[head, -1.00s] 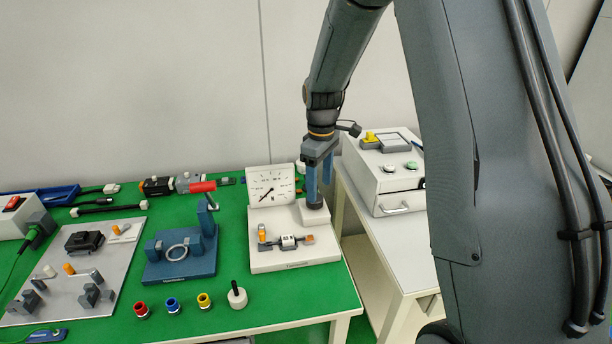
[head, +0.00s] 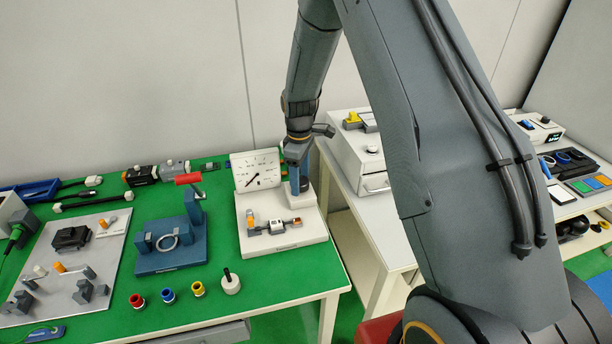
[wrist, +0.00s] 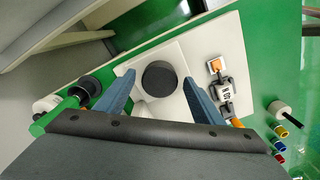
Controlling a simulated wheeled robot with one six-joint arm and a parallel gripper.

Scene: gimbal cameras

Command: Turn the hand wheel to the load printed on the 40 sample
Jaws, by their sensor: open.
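The hand wheel (wrist: 159,76) is a dark round knob on a pale block of the white test stand (head: 288,237). My gripper (head: 299,184) is over it, pointing down. In the wrist view, my two blue fingers stand apart on either side of the knob, with visible gaps; contact is not seen. A white dial gauge (head: 257,170) stands behind, its needle pointing to the lower left; its figures are too small to read. A sample with a white label (wrist: 226,92) lies in the stand's fixture, between orange-ended parts. Its print is too small to read surely.
Left of the stand is a blue fixture (head: 170,262) with a ring and red-handled lever. Red, blue and yellow pieces and a white knob with a black pin (head: 231,284) lie in front. A white cabinet (head: 350,165) stands close on the right.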

